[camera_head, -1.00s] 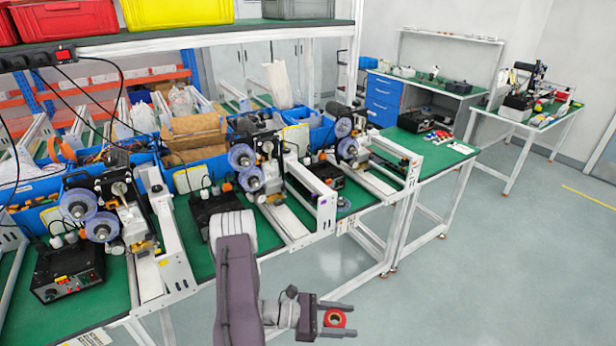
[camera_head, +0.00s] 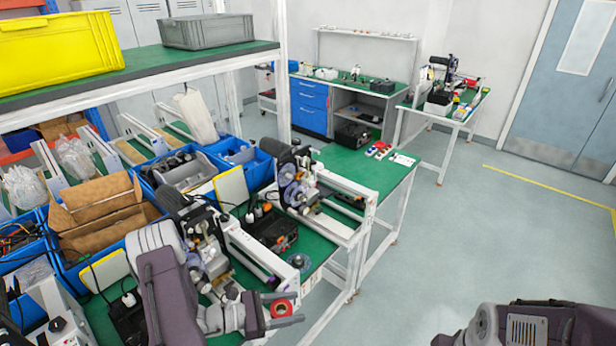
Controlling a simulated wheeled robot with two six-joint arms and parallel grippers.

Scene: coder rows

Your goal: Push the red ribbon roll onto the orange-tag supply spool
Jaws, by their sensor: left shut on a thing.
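My left gripper (camera_head: 284,309) is low in the middle of the head view. It is shut on the red ribbon roll (camera_head: 281,307), a small red ring with a pale core held between the two fingers. Behind it on the green bench stands a coder machine with translucent bluish spools (camera_head: 293,195). A nearer coder (camera_head: 203,228) is partly hidden behind my left arm. I cannot make out an orange tag, so I cannot tell which spool carries it. The roll is apart from these spools. My right arm shows at the lower right; its gripper is out of view.
White conveyor frames (camera_head: 345,228) and a black control box (camera_head: 270,232) crowd the bench. Blue bins (camera_head: 243,162) and cardboard boxes (camera_head: 100,215) stand at left. A shelf with a yellow crate (camera_head: 60,50) is overhead. Open floor (camera_head: 450,235) lies to the right.

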